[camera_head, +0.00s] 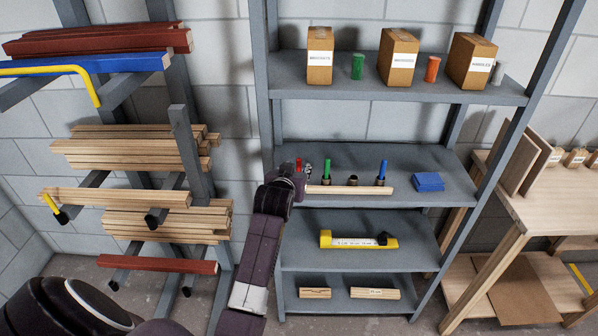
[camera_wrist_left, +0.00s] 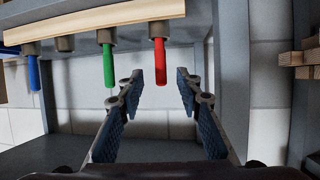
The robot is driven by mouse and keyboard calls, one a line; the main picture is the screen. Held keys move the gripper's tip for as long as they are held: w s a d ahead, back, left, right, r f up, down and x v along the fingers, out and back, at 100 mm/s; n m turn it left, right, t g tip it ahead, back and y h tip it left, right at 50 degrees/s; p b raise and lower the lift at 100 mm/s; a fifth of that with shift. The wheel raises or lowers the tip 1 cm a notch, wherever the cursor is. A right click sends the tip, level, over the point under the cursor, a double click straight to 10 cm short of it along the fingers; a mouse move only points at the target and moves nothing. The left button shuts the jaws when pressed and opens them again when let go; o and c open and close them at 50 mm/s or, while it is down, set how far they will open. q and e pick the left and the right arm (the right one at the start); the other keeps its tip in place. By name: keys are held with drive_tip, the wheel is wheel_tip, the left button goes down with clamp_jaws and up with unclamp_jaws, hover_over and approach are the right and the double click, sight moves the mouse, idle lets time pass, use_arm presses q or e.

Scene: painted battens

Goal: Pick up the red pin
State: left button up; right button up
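The red pin (camera_head: 298,164) stands at the left end of a pale wooden batten (camera_head: 350,190) on the grey shelf. My left gripper (camera_head: 304,172) is beside it and hides part of it in the head view. In the left wrist view the picture is inverted, and the red pin (camera_wrist_left: 159,62) hangs from its dark socket. There the left gripper (camera_wrist_left: 160,92) is open, with one finger on each side of the pin's free end. I see no contact; how deep the pin lies between the fingers is hard to tell. My right gripper is not in view.
A green pin (camera_head: 327,166), an empty socket (camera_head: 352,180) and a blue pin (camera_head: 381,171) share the batten. A blue box (camera_head: 428,182) lies to the right. Boxes (camera_head: 319,57) stand on the shelf above. A grey upright (camera_head: 262,90) is close on the left.

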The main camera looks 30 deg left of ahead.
sight(298, 166)
use_arm(q)
drive_tip(key=shift+p+x, duration=0.7)
drive_tip(key=shift+x, duration=1.75)
drive_tip(key=shift+s+a+f, duration=0.1)
clamp_jaws()
